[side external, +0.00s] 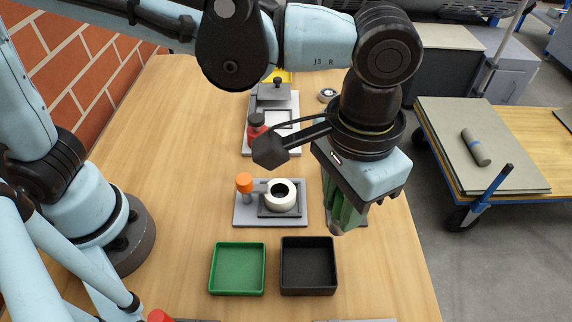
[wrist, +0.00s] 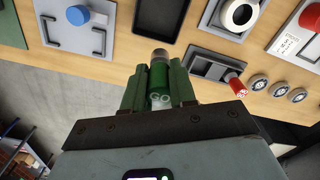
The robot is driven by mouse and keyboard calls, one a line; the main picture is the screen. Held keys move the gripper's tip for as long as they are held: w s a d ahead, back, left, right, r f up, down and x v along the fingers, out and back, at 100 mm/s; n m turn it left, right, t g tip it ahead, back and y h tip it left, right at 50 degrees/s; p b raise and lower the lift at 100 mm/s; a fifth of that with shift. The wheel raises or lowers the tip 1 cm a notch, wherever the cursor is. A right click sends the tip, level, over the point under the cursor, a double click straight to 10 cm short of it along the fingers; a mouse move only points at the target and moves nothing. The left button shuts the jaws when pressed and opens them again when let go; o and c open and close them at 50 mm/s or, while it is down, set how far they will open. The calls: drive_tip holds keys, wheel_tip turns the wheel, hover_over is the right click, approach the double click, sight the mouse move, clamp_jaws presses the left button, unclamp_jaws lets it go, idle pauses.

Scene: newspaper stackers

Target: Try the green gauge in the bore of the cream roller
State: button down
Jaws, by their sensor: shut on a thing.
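The cream roller (side external: 281,195) is held in a grey fixture with an orange knob (side external: 244,182), and its dark bore faces up. The roller also shows at the top right of the wrist view (wrist: 225,14). My gripper (wrist: 158,74) is shut on the green gauge (wrist: 159,83), which is marked GO and has a metal tip (wrist: 160,55). In the side view my gripper (side external: 345,205) is to the right of the roller and apart from it, with the gauge tip pointing down. The gauge's upper part is hidden there between the fingers.
A green tray (side external: 238,268) and a black tray (side external: 308,270) stand in front of the fixture. A red gauge (wrist: 235,84) lies by a dark holder (wrist: 205,66). Several round discs (wrist: 258,83) lie nearby. A red-knobbed fixture (side external: 256,130) stands behind.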

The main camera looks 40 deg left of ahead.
idle(0.3)
drive_tip(key=w+a+f+n, duration=0.1)
drive_tip(key=w+a+n, duration=0.2)
drive_tip(key=a, duration=1.1)
drive_tip(key=n, duration=0.3)
drive_tip(key=shift+a+f, duration=0.25)
drive_tip(key=shift+f, duration=0.15)
drive_tip(key=shift+f, duration=2.85)
drive_tip(key=shift+f, duration=1.3)
drive_tip(key=shift+r, duration=0.15)
wheel_tip(320, 180, up, 7)
idle(0.8)
